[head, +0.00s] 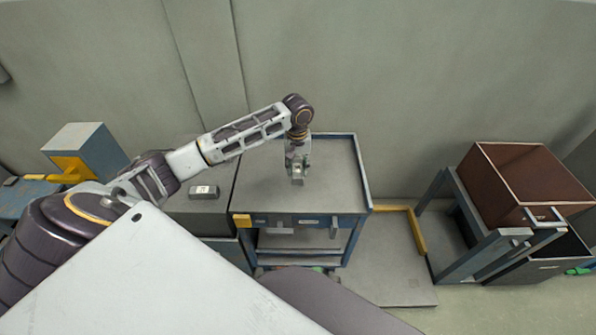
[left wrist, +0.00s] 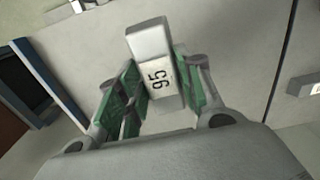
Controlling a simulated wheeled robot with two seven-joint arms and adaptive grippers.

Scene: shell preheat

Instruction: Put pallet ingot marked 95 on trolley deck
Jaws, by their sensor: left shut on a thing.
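A grey ingot with a white label reading 95 (left wrist: 147,43) is between the green finger pads of my left gripper (left wrist: 148,98) in the left wrist view. The gripper is shut on it. In the head view my left gripper (head: 298,166) points down over the trolley deck (head: 332,180), with the ingot (head: 298,177) below its fingers. I cannot tell whether the ingot touches the deck. The trolley has a blue frame and a grey top. My right gripper does not show.
Another labelled ingot (head: 204,192) lies on the grey surface left of the trolley. A brown bin (head: 520,180) on a blue stand is at the right. A grey floor plate with a yellow edge (head: 416,232) lies between them. The deck around the gripper is clear.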

